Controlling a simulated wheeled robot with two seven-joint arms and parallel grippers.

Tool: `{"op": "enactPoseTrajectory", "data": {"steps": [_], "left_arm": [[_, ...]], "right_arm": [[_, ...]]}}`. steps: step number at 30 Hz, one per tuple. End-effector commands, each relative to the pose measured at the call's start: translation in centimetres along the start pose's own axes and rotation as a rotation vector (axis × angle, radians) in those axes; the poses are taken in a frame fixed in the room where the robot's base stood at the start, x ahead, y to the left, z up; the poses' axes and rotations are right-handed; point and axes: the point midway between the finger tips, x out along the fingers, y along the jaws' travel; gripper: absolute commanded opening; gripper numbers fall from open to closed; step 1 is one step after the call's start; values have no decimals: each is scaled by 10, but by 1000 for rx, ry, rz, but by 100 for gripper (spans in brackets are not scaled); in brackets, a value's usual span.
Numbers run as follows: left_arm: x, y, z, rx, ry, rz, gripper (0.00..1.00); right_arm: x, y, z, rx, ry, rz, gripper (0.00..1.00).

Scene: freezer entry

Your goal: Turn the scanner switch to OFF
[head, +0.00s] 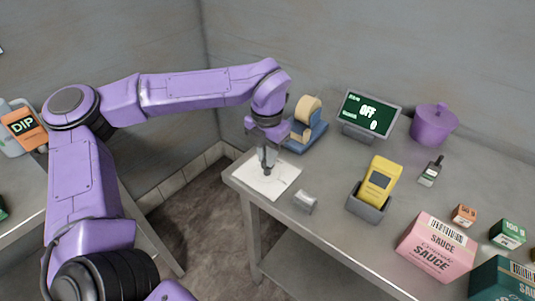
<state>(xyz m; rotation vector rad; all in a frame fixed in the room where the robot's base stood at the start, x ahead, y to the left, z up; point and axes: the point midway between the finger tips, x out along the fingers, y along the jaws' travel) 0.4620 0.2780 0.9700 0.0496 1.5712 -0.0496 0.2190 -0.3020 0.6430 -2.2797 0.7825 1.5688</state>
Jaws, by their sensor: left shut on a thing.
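My left gripper (267,161) points down over a flat white square (272,185) at the table's left corner. It is shut on a small dark piece, mostly hidden by the fingers; I cannot tell if that is the scanner switch. A yellow handheld scanner (380,181) stands tilted in a grey cradle (368,205), right of the gripper and apart from it. My right gripper is not in view.
On the steel table (328,180) stand a tape dispenser (307,122) close behind the gripper, a small grey cylinder (305,201), a purple lidded pot (434,123), a small dark-topped item (431,171), a pink sauce box (437,245) and small cartons. A DIP bottle (22,127) stands far left.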

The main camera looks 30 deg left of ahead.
Motion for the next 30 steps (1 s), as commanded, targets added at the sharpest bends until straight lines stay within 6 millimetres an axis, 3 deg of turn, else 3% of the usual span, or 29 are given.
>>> {"op": "enactPoseTrajectory", "data": {"steps": [5,6,8,16,19,30], "left_arm": [[-2,1,1,-3,-7,0,0],[-2,1,1,-3,-6,0,24],[-2,1,1,-3,-6,0,39],[-1,0,0,-1,-3,0,39],[-10,0,1,0,-5,1,39],[-91,0,1,-3,-5,1,39]], "right_arm": [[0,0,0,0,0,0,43],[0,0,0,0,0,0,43],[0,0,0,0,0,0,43],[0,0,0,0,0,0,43],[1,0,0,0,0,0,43],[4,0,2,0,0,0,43]]}}
